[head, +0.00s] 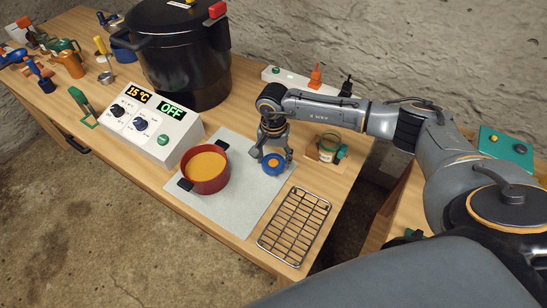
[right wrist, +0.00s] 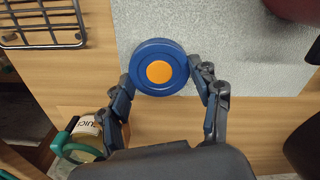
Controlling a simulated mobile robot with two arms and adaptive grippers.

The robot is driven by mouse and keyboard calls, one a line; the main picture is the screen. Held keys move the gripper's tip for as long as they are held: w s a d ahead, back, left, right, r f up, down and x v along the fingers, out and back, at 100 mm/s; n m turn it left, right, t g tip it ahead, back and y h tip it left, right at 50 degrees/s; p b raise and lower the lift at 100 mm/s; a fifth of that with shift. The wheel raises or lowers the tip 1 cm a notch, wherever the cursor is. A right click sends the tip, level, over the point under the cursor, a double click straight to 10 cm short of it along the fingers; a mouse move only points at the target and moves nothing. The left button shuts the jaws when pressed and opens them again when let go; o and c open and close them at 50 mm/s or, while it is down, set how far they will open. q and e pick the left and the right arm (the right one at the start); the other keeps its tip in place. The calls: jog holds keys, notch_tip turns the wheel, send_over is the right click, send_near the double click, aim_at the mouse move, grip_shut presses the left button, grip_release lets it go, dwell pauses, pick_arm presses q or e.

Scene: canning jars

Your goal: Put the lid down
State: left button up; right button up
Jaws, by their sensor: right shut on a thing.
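A round blue lid (head: 274,164) with an orange centre is between the fingertips of my right gripper (head: 273,155), at the right part of the grey mat (head: 230,209). In the right wrist view the lid (right wrist: 158,48) fills the gap between the two fingers of the right gripper (right wrist: 160,80), which is shut on its rim. I cannot tell whether the lid's underside touches the mat. My left gripper is not in view.
A red pot (head: 206,182) with orange contents stands left of the lid. A wire rack (head: 294,226) lies in front, and a jar (head: 327,149) with a green clamp stands to the right. A control box (head: 150,122) and a big black pot (head: 180,60) are further back.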

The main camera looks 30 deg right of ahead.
jog(key=shift+f, duration=0.65)
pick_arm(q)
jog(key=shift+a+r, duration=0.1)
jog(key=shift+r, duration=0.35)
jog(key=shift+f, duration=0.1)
pick_arm(e)
jog(key=shift+f, duration=0.2)
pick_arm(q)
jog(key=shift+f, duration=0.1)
pick_arm(e)
jog(key=o, duration=1.3)
jog(key=shift+r, duration=0.15)
